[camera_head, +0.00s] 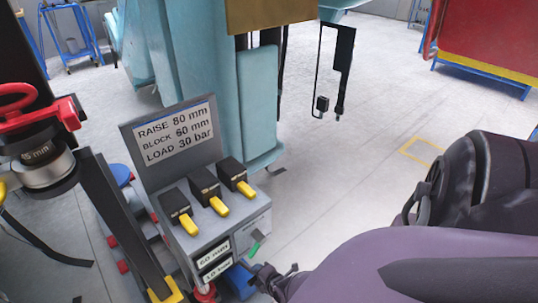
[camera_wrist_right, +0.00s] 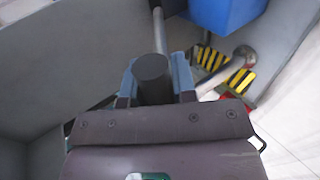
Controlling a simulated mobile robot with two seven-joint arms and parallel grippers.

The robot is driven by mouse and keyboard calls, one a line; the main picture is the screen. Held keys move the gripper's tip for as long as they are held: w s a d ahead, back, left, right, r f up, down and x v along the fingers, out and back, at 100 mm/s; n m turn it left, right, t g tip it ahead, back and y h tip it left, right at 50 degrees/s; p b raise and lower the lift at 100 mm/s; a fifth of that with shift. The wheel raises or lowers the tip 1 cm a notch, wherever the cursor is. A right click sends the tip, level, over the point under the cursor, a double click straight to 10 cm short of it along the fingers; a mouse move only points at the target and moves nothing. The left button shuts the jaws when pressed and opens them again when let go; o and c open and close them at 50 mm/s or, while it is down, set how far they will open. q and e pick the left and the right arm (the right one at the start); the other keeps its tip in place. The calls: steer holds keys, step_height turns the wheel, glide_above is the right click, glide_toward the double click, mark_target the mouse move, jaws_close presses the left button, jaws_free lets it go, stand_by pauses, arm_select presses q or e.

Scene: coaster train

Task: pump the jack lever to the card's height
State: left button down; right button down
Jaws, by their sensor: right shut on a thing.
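The card (camera_head: 175,133) reads RAISE 80 mm, BLOCK 60 mm, LOAD 30 bar. It stands behind a grey control box (camera_head: 207,218) with three yellow-tipped levers. Two small readouts on the box front show what looks like 60 mm (camera_head: 213,252) and 10 bar (camera_head: 217,270). My right gripper (camera_wrist_right: 154,88) is shut on the dark round grip of the jack lever (camera_wrist_right: 153,72), whose thin rod (camera_wrist_right: 159,30) runs away upward in the wrist view. In the head view my right gripper (camera_head: 268,277) is small at the bottom, its fingers unclear. My left gripper is not in view.
A red-handled jack-like unit (camera_head: 40,150) with an mm label stands at left beside a dark post. A blue block (camera_wrist_right: 222,12) and yellow-black striped pieces (camera_wrist_right: 240,80) lie near the lever. A light-blue column (camera_head: 205,80) rises behind. Floor at right is open.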

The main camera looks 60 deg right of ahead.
steer(key=shift+w+r+g+p, duration=0.4)
steer(key=shift+w+r+p, duration=0.4)
steer(key=shift+r, duration=0.45)
steer(key=shift+w+d+r+g+p, duration=0.2)
steer(key=shift+w+r+g+p, duration=0.1)
steer(key=shift+w+r, duration=0.1)
arm_select(q)
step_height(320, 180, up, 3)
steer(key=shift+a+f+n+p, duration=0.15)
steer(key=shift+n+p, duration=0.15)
steer(key=shift+p, duration=0.15)
arm_select(e)
steer(key=shift+w+d+r, duration=0.2)
steer(key=shift+w+r, duration=0.5)
steer(key=c, duration=1)
jaws_free()
steer(key=shift+o, duration=0.4)
steer(key=shift+f, duration=0.2)
steer(key=shift+s, duration=0.2)
